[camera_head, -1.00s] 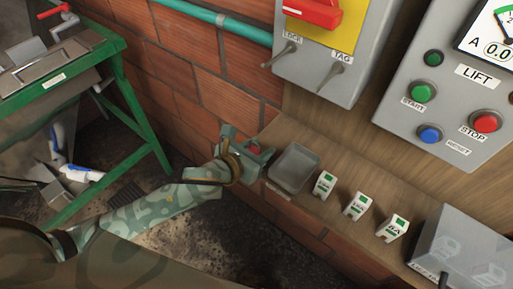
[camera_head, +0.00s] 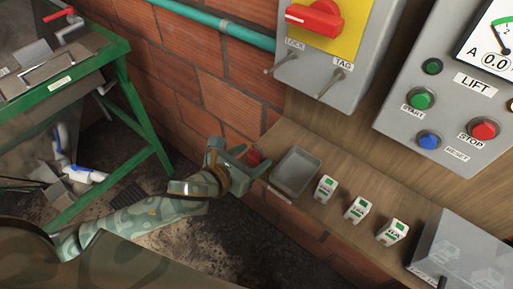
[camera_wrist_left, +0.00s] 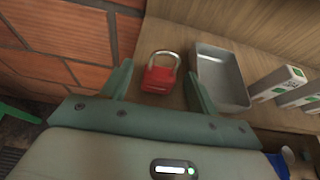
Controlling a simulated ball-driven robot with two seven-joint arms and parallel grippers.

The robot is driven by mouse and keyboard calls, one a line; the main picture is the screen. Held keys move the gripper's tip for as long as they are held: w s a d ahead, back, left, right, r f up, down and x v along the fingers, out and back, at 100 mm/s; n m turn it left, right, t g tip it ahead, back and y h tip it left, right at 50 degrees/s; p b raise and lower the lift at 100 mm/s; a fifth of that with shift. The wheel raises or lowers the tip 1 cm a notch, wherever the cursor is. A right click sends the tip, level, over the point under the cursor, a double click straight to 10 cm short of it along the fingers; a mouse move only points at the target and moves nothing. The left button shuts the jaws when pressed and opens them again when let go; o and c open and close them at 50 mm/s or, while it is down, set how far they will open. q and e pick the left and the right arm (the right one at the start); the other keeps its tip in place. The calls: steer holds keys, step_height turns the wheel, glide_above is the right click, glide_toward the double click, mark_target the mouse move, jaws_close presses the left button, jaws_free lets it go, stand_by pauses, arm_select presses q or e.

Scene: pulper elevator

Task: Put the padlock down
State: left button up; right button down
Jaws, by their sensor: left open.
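The red padlock (camera_head: 254,157) with its silver shackle rests on the left end of the wooden shelf (camera_head: 331,213), beside the grey tray. In the left wrist view the padlock (camera_wrist_left: 159,79) lies ahead of the palm, between the spread fingers, with a gap on each side. My left gripper (camera_head: 246,162) is open at the shelf's left end, and its fingers partly hide the padlock in the head view. My right gripper is not in view.
A grey tray (camera_head: 277,187) stands just right of the padlock, then several small white-green labelled blocks (camera_head: 358,210) and a grey box (camera_head: 462,255). The brick wall (camera_head: 190,80) is behind, with the lockout switch box (camera_head: 330,75) above. A green-framed bench (camera_head: 125,95) stands left.

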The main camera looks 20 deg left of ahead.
arm_select(q)
steer(key=v, duration=0.8)
steer(key=s+a+f+n+g+y, duration=0.1)
steer(key=a+f+n+g, duration=0.15)
steer(key=f+n, duration=0.5)
steer(key=s+a+f+n+g+y, duration=0.15)
steer(key=a+f+n, duration=0.25)
steer(key=f, duration=0.7)
steer(key=a+f+n+g+y, duration=0.1)
steer(key=a+f+n+y, duration=0.1)
steer(key=a+f+n, duration=0.5)
steer(key=s+d+f+n+g, duration=0.25)
steer(key=s+f+n, duration=0.65)
steer(key=s+f, duration=0.55)
steer(key=s+d+f+n+g, duration=0.2)
steer(key=s+f+n, duration=0.1)
steer(key=s, duration=0.4)
steer(key=s+d+f+n+g, duration=0.1)
steer(key=s+f+n+g, duration=0.1)
steer(key=s+n, duration=0.3)
steer(key=s+f, duration=0.1)
steer(key=s, duration=0.2)
steer(key=shift+s+d+f+n+p, duration=0.2)
steer(key=shift+d+f+n+p, duration=0.05)
steer(key=shift+d+n+p, duration=0.1)
steer(key=shift+w+a, duration=0.25)
